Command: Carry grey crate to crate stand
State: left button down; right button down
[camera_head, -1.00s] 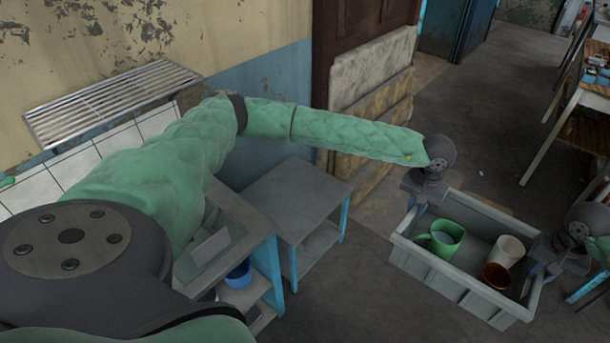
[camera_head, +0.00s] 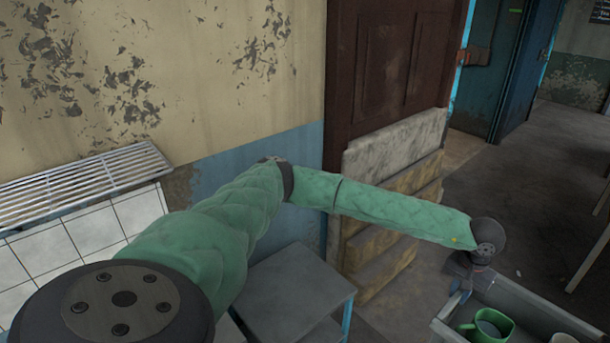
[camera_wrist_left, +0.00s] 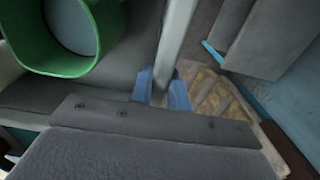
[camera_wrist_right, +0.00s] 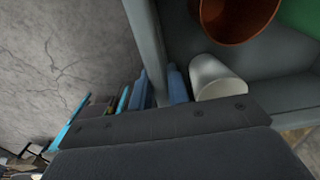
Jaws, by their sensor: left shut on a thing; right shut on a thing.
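The grey crate (camera_head: 530,304) is at the lower right of the head view, cut off by the frame edges. It holds a green mug (camera_head: 487,326) and a white cup (camera_wrist_right: 217,80). A brown cup (camera_wrist_right: 238,18) in it shows in the right wrist view. My left gripper (camera_head: 462,292) is shut on the crate's wall, which runs between its blue fingers in the left wrist view (camera_wrist_left: 164,88). My right gripper (camera_wrist_right: 160,88) is shut on another crate wall. It is outside the head view. A low grey stand (camera_head: 292,285) with blue legs is left of the crate.
A wall with a slatted metal rack (camera_head: 85,185) and white tiles is at the left. A brown door (camera_head: 390,70) and stacked stone-like blocks (camera_head: 395,155) stand behind the stand. Open floor (camera_head: 520,195) lies beyond the crate.

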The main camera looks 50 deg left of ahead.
aim_at(296, 290)
jog(key=i, duration=0.85)
jog(key=i+u, duration=0.2)
jog(key=i, duration=0.2)
jog(key=i+l+u, duration=0.2)
jog(key=i, duration=0.2)
jog(key=i+u, duration=0.15)
jog(key=u, duration=0.3)
jog(key=i+u, duration=0.2)
jog(key=u, duration=0.7)
jog(key=i+l+u, duration=0.1)
jog(key=u, duration=0.3)
jog(key=l+u, duration=0.1)
jog(key=u, duration=0.3)
jog(key=l+u, duration=0.1)
jog(key=u, duration=0.3)
jog(key=i, duration=0.05)
